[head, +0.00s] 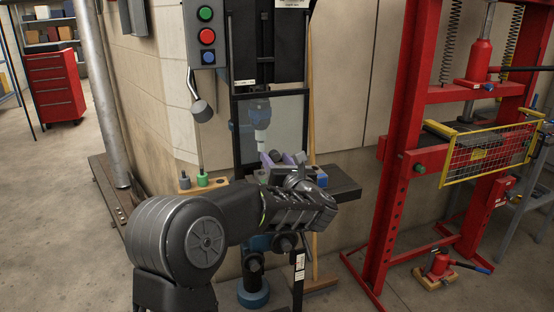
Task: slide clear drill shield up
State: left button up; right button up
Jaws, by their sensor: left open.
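The clear drill shield (289,118) is a see-through panel in a black frame on the front of the drill press. The blue and silver drill head (260,118) shows through it. My left arm reaches in from the lower left, and my left gripper (318,180) is in front of the drill table, below the shield's middle. The gripper is open. Its fingers are dark and partly hidden by the arm's wrist, so I cannot tell whether they touch the shield's lower frame. My right gripper is not in view.
A control box (207,38) with green and red buttons hangs left of the drill press. A red shop press (397,150) with a yellow mesh guard (490,153) stands at right. A red tool cabinet (55,85) is far left. Open floor lies at lower left.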

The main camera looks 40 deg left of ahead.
pick_arm(q)
jog(key=shift+c, duration=0.6)
grip_shut()
dwell(0.8)
